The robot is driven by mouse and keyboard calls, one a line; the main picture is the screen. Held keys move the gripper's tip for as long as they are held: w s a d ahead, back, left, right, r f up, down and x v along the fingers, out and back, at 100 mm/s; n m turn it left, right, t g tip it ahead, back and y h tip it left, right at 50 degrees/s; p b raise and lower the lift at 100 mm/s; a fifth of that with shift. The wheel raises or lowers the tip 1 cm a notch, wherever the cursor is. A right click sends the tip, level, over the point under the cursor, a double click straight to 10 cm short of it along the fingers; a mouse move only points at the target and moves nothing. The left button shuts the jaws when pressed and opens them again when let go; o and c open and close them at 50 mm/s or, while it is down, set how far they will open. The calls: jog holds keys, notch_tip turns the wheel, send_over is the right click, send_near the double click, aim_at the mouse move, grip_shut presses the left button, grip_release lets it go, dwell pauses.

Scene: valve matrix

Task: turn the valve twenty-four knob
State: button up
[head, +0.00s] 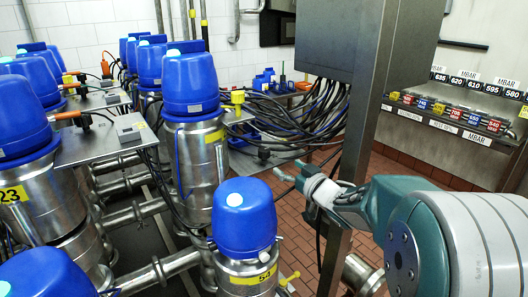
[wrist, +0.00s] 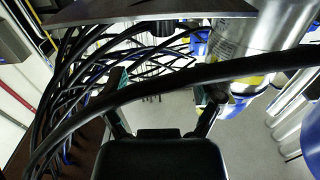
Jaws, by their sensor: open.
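A steel valve with a blue cap (head: 244,215) stands at bottom centre of the head view. Its yellow number tag (head: 264,277) is cut off by the frame edge, and I cannot read it surely as twenty-four. A small yellow knob (head: 290,278) sticks out at this valve's right side. My gripper (head: 283,183) is above and to the right of the blue cap, apart from it, pointing left. In the wrist view my gripper (wrist: 165,112) has its fingers spread with nothing held. A valve's steel body (wrist: 240,42) shows beyond the right finger.
A thick black cable (wrist: 190,75) crosses the wrist view, over the fingers. A bundle of cables (head: 300,115) hangs under the steel cabinet (head: 337,40). Valve 23 (head: 35,195) and other blue-capped valves fill the left.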

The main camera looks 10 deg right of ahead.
aim_at(268, 154)
jog(key=x, duration=1.1)
jog(key=shift+s+a+r, duration=0.1)
jog(key=c, duration=1.2)
